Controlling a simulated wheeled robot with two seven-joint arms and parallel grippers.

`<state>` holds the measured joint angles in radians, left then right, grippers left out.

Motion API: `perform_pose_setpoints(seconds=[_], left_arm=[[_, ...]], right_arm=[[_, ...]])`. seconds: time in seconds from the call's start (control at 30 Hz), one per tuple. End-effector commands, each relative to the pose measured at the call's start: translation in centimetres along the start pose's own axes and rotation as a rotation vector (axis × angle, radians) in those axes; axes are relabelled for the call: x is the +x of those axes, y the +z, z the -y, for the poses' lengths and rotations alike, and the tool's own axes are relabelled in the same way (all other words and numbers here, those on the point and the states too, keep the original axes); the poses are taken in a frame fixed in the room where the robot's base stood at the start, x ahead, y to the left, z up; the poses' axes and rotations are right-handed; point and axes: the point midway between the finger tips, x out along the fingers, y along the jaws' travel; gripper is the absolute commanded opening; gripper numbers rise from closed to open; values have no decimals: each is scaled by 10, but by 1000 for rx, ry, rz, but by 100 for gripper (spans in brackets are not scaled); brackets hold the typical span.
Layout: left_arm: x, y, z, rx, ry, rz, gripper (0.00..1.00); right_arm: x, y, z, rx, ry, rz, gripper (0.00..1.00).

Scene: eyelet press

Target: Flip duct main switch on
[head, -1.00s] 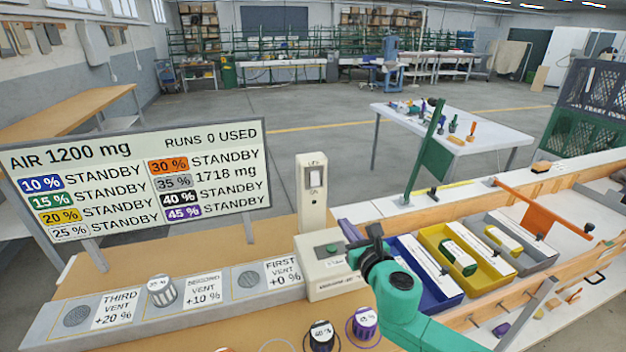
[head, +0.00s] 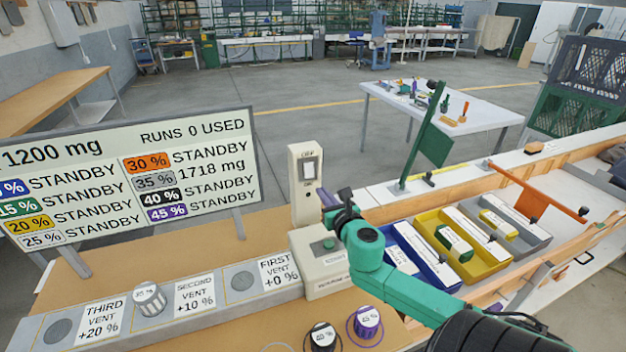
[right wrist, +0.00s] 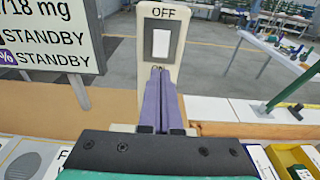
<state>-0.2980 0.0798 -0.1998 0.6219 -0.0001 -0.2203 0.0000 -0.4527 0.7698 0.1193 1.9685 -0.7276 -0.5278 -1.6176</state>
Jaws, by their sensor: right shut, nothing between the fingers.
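The duct main switch is a pale rocker (head: 309,170) on an upright cream post (head: 295,205) behind the press box. In the right wrist view the white rocker (right wrist: 161,43) sits under the label OFF; the lower label is hidden by my fingers. My right gripper (head: 327,197) is shut and empty, its purple fingers pointing at the post. In the right wrist view its fingertips (right wrist: 158,72) appear just below the rocker, over the post's lower face. I cannot tell whether they touch it. My left gripper is not in view.
A cream box with a green button (head: 329,244) stands in front of the post. A vent rail (head: 215,290) with a white-grey striped knob (head: 149,298) runs left. The status board (head: 130,175) stands behind it. Blue, yellow and grey bins (head: 440,262) lie to the right.

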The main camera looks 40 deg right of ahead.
Motion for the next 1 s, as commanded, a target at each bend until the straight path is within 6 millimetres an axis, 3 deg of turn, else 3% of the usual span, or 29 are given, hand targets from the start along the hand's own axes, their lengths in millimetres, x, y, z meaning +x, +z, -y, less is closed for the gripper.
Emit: perform_pose_setpoints(seconds=[0.2,0.4,0.8,1.0], left_arm=[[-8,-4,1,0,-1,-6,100],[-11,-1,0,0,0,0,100],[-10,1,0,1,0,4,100],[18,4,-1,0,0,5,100]], right_arm=[[47,3,0,3,-2,2,0],[75,1,0,2,0,0,0],[80,-1,0,0,1,0,0],[85,-8,0,1,1,44,0]])
